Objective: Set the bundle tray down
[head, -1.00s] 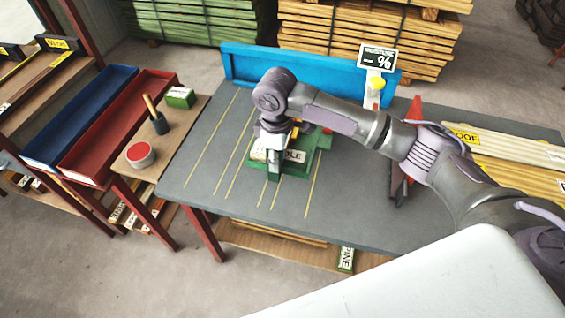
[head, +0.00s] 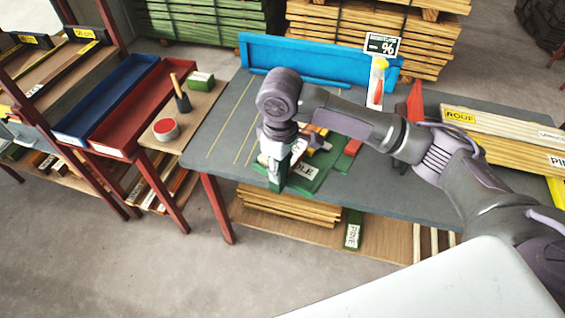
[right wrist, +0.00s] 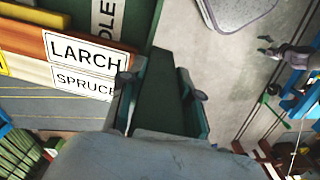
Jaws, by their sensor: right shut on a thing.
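The green bundle tray (head: 308,180) is near the front edge of the grey table in the head view, holding labelled wood pieces. My right gripper (head: 276,182) points down at the tray's front left side. In the right wrist view its fingers (right wrist: 160,95) are shut on a dark green upright part of the tray. Labels reading LARCH (right wrist: 85,50) and SPRUCE show beside it. I cannot tell whether the tray's underside touches the table. A small grey arm end (right wrist: 270,45), apparently my left gripper, shows at the right of the wrist view, too small to read.
The grey table (head: 215,140) is bare at left, with yellow lines. A blue fence (head: 320,62) stands at its back. A moisture sign (head: 382,45) and long boards (head: 500,135) are to the right.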

